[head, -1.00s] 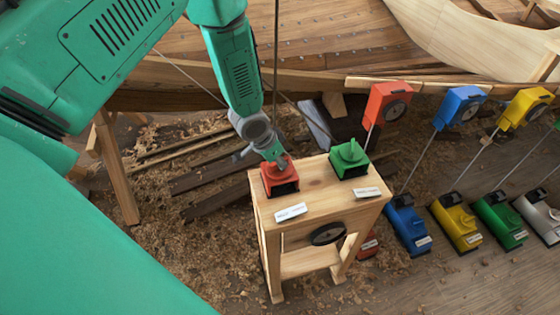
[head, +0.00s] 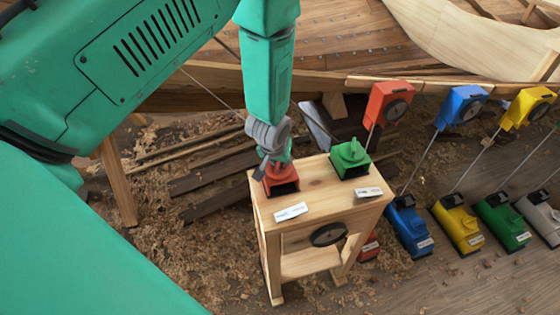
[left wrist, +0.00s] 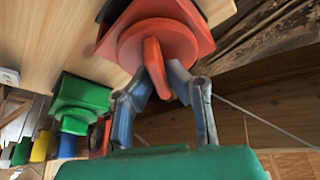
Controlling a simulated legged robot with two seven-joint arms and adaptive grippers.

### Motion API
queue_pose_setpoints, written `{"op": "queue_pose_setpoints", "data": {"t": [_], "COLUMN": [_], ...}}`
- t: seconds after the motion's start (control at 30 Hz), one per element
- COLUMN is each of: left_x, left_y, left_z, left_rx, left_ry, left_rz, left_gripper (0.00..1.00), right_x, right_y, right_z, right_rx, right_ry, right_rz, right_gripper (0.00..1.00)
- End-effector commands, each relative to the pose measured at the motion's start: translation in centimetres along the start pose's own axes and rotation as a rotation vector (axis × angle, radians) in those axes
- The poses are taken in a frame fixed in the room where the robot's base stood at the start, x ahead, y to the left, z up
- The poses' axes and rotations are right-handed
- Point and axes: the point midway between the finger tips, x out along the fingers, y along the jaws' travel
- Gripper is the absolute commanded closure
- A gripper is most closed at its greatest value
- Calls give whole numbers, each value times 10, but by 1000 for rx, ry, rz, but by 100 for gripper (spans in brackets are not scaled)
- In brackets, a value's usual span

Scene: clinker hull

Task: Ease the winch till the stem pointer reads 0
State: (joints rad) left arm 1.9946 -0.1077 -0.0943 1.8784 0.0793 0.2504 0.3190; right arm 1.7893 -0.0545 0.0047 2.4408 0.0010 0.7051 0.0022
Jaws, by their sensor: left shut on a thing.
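A small red winch (head: 283,180) sits on the left of a wooden stand's top (head: 320,180); a green winch (head: 350,159) sits to its right. My left gripper (head: 274,164) is at the red winch from above. In the left wrist view my left gripper (left wrist: 160,88) is shut on the upright handle of the red winch (left wrist: 155,50), a finger on each side. The green winch (left wrist: 80,105) also shows there. White labels (head: 291,211) lie before the winches, too small to read. I cannot make out a stem pointer reading. My right gripper is not in view.
Red (head: 389,102), blue (head: 461,105) and yellow (head: 528,107) boxes with dark dials stand on rods by the hull (head: 330,45). Blue (head: 408,225), yellow (head: 457,222) and green (head: 500,220) blocks sit on the floor at right. A dark round dial (head: 328,234) is on the stand's front.

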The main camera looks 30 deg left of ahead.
Motion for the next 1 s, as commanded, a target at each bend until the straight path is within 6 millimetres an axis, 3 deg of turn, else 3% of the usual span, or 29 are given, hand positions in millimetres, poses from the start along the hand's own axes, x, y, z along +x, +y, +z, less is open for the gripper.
{"op": "queue_pose_setpoints", "data": {"t": [0.73, 0.8, 1.0], "left_x": [0, 0, 0], "left_y": [1, 1, 0], "left_z": [-2, -2, -1], "left_rx": [-90, -89, -88], "left_ry": [3, 3, 2], "left_rz": [-35, -35, -36], "left_gripper": [100, 71, 69], "right_x": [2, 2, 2], "right_y": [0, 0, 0], "right_z": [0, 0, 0], "right_rx": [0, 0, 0], "right_ry": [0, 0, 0], "right_rz": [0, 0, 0], "right_gripper": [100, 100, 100]}}
